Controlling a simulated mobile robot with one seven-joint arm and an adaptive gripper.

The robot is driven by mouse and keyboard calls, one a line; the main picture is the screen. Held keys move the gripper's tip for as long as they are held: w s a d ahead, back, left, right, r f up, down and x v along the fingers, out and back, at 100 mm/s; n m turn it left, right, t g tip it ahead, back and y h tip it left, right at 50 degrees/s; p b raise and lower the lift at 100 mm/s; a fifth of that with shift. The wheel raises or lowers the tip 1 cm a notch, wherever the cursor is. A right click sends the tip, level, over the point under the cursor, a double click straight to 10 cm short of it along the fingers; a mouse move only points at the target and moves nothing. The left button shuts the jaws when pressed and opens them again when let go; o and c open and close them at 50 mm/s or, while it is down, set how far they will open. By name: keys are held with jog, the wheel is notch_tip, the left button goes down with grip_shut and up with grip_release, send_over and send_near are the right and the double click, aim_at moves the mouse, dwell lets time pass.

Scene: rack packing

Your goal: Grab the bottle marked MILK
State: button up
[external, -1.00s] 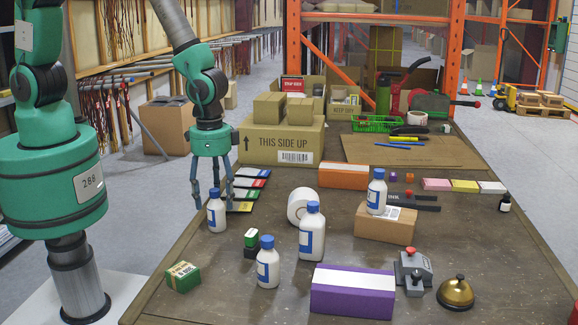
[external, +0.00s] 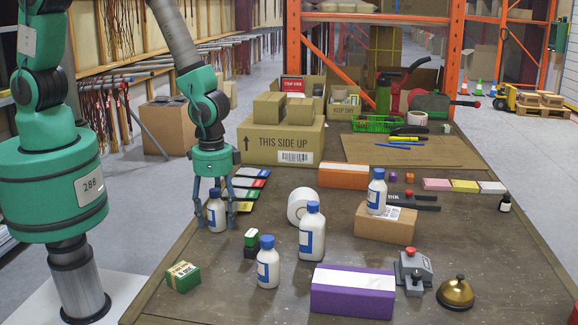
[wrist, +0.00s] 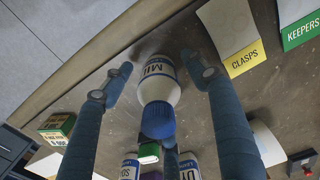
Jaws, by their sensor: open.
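The white bottle with a blue cap (external: 216,212) stands upright near the table's left edge in the external view. In the wrist view its label (wrist: 158,70) starts with "MI"; the rest of the word is turned out of sight. My gripper (external: 213,218) is lowered around this bottle from above. In the wrist view my gripper (wrist: 160,75) has its fingers apart on both sides of the bottle, with gaps visible.
A green-and-black stamp (external: 251,243), a white tape roll (external: 302,206) and a green box (external: 182,277) are near the bottle. Label cards, including CLASPS (wrist: 233,40), lie behind it. A purple box (external: 352,297) and a bell (external: 456,292) stand at the front.

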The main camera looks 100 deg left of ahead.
aim_at(213, 189)
dwell(0.4)
jog(key=c, duration=1.3)
jog(key=shift+r, duration=0.1)
jog(key=shift+r, duration=0.45)
jog(key=r, duration=0.1)
jog(key=r+p, duration=0.1)
jog(key=shift+s+r, duration=0.3)
jog(key=shift+r, duration=0.05)
jog(key=s, duration=0.5)
jog(key=s+a+p, duration=0.1)
jog(key=s, duration=0.4)
jog(key=s+r, duration=0.1)
jog(key=s, duration=0.4)
jog(key=shift+s+a+r, duration=0.1)
jog(key=shift+s+a, duration=0.1)
jog(key=shift+a, duration=0.2)
